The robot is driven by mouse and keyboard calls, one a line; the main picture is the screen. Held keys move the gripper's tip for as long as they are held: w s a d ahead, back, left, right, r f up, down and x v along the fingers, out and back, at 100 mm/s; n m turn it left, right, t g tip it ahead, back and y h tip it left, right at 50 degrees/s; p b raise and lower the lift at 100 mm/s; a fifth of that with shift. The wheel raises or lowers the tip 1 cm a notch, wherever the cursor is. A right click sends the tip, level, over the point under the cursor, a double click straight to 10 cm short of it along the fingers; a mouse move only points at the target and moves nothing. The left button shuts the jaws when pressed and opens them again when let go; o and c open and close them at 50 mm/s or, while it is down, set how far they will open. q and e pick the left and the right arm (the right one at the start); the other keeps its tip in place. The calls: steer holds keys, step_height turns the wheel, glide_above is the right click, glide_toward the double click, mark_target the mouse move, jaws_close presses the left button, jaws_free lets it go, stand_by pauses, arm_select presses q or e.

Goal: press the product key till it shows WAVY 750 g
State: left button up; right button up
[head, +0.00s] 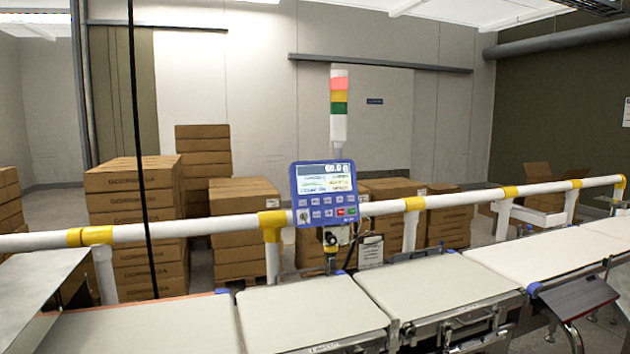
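A blue control terminal (324,193) stands behind the belt on a short post, facing me. Its lit screen (324,178) shows large digits at the top right that look like 60.0 g. The smaller lines below are too small to read, so I cannot tell which product is shown. The key labels are not legible. Neither of my grippers is in this view.
White belt sections (310,308) run across the front, with nothing on them. A white and yellow guard rail (385,206) passes behind them, close to the terminal. A signal tower (339,105) rises above the terminal. Stacked cartons (134,215) stand behind the rail. A clipboard (370,251) hangs below it.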

jaws_close()
steer(key=shift+a, duration=0.15)
stand_by(1.0)
